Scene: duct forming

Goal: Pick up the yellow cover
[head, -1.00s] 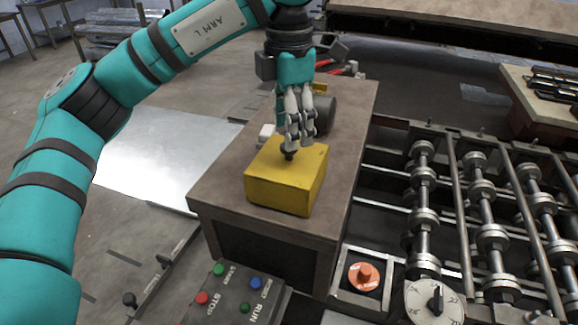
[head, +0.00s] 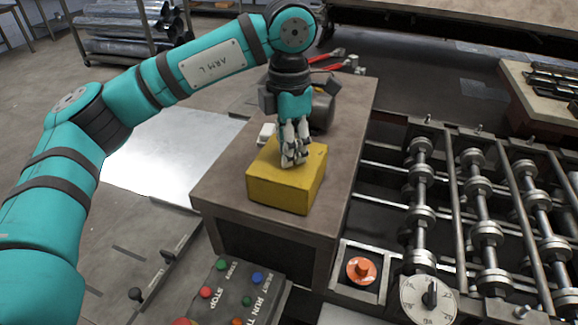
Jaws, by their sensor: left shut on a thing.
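The yellow cover (head: 285,189) is a box-shaped piece that sits on the brown bench top (head: 226,178), near its front end. My left gripper (head: 293,160) comes down from above onto the middle of the cover's top. Its fingers are closed together on the knob of the cover, which they now hide. The cover looks level and I see no gap between it and the bench. My right gripper is not in view.
Behind the cover lie a dark cylindrical tool (head: 322,108), red-handled pliers (head: 328,58) and a small white block (head: 267,132). A roller machine (head: 420,190) stands to the right. A button panel (head: 238,292) and an orange knob (head: 361,269) are in front.

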